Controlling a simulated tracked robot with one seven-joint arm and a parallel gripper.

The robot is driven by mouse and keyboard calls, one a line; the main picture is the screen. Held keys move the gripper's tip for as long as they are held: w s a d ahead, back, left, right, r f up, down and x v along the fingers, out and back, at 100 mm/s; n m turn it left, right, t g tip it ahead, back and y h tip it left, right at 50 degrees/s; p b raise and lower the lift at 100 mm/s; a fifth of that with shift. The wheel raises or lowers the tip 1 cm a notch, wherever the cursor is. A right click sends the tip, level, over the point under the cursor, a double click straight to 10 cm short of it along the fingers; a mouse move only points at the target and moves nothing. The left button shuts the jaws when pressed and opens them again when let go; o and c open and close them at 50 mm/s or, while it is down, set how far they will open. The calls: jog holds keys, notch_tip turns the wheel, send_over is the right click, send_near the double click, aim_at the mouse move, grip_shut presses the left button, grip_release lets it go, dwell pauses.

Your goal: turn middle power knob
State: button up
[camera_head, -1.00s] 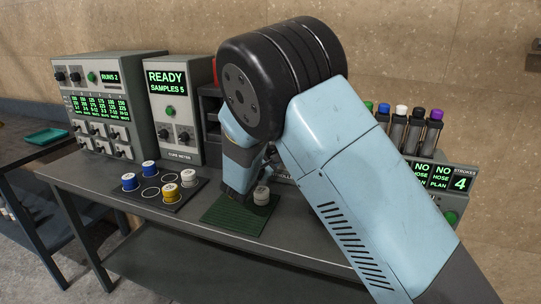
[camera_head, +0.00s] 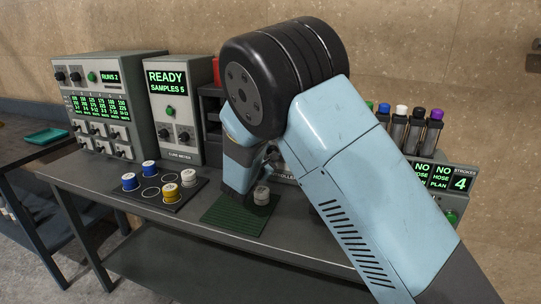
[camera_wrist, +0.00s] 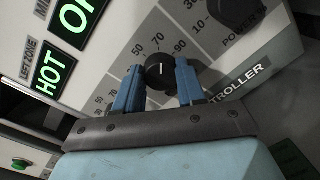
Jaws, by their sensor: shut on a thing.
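In the wrist view, a round black power knob (camera_wrist: 160,72) with a white pointer line sits on the grey and white controller panel, beside scale numbers 50, 70 and 90. My gripper (camera_wrist: 160,82) is shut on it, one blue finger on each side. The knob's own label is hidden, so I cannot tell from it whether this is the middle one. A second black knob (camera_wrist: 236,12) with the word POWER shows at the upper right, clear of the fingers. In the head view my gripper (camera_head: 262,158) is mostly hidden by my wrist and the knobs are out of sight.
A green HOT display (camera_wrist: 53,77) and a second display (camera_wrist: 76,20) are on the panel. A green button (camera_wrist: 20,163) is lower left. In the head view, a green mat (camera_head: 232,221) with a pale spool (camera_head: 261,196) lies below my wrist. A spool tray (camera_head: 150,200) is left of it.

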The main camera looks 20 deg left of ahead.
jog(key=shift+d+f+n, duration=0.1)
jog(key=shift+n, duration=0.4)
jog(key=o, duration=1.1)
jog(key=shift+c, duration=0.2)
jog(key=s+a, duration=0.2)
jog(key=s, duration=1.1)
jog(key=shift+s, duration=0.3)
jog(key=shift+f, duration=0.1)
